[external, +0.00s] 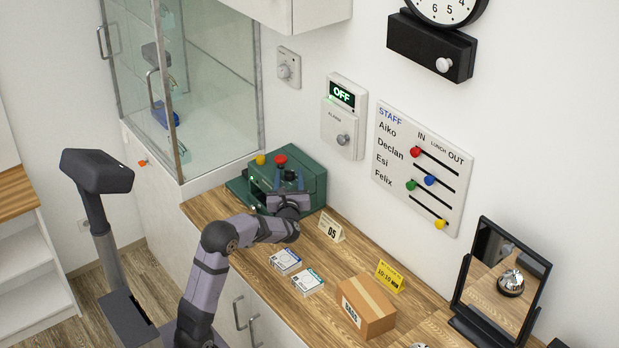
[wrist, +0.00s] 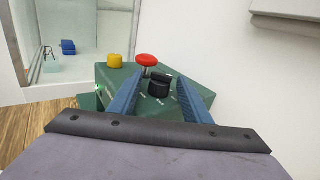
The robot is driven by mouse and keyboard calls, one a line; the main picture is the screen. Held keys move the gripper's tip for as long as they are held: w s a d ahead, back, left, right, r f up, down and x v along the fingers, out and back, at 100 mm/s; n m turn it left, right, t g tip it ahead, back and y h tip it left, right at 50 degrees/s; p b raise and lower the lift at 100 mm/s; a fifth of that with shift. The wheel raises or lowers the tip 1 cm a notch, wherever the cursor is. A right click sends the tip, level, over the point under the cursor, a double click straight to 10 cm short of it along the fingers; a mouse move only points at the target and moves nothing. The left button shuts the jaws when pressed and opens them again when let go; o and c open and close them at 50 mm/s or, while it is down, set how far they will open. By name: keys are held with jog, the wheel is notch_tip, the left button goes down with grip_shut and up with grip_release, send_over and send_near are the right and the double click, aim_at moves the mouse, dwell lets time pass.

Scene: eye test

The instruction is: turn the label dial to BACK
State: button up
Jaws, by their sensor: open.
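The green machine (external: 312,183) stands at the far left end of the wooden counter. It also shows in the wrist view (wrist: 205,97). Its black dial (wrist: 159,86) is on the top, with small white marks around it that are too small to read. My gripper (wrist: 160,79) is open, its blue fingers on either side of the dial, with gaps showing. I cannot tell if they are down at the dial's height. In the external view my gripper (external: 289,183) is over the machine and partly hides its top.
A red mushroom button (wrist: 147,60) and a yellow knob (wrist: 115,61) are close behind the dial. A glass cabinet (external: 215,90) stands at the left. A date card (external: 332,229), small packs (external: 285,262) and a cardboard box (external: 366,307) stand along the counter.

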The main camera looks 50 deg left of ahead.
jog(key=shift+w+a, duration=0.4)
jog(key=shift+a, duration=0.15)
jog(key=c, duration=1)
